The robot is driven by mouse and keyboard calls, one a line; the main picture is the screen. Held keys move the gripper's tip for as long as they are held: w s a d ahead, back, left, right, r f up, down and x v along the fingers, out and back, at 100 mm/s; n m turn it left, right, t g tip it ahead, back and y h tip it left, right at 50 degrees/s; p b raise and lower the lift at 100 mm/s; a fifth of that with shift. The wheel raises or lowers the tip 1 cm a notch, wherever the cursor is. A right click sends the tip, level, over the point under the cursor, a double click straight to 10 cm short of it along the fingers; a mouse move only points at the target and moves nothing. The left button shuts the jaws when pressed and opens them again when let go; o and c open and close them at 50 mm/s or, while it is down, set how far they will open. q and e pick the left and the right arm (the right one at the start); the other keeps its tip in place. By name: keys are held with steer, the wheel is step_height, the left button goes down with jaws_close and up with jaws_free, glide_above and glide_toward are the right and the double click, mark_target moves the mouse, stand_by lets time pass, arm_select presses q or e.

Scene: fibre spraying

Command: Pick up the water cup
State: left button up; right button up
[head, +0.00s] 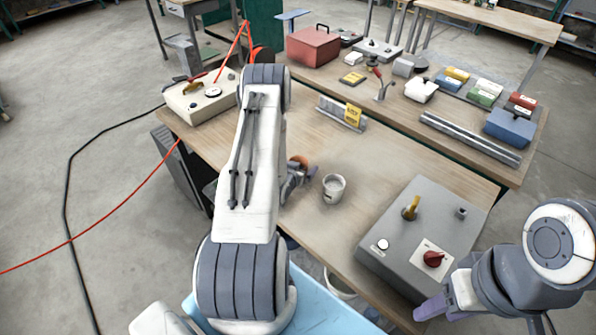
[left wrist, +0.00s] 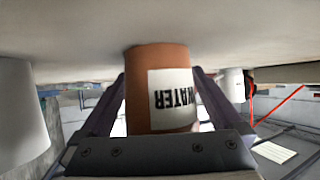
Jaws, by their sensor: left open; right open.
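The water cup (left wrist: 155,90) is orange-brown with a white label reading WATER, and it appears upside down in the left wrist view. In the head view the water cup (head: 299,160) is mostly hidden behind my left arm and gripper. My left gripper (head: 297,177) is low at the tabletop beside it. In the left wrist view the open fingers of my left gripper (left wrist: 160,100) stand on either side of the cup; contact is not clear. My right gripper (head: 432,304) is open and empty by the table's front edge at the lower right.
A white cup (head: 334,188) stands just right of the water cup on the wooden table (head: 330,230). A grey control box (head: 425,225) with knobs fills the table's right side. A beige box (head: 200,98) is at the back left. A yellow-labelled holder (head: 343,112) stands behind.

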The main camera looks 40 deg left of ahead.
arm_select(q)
steer(key=c, duration=1.4)
steer(key=shift+r, duration=0.15)
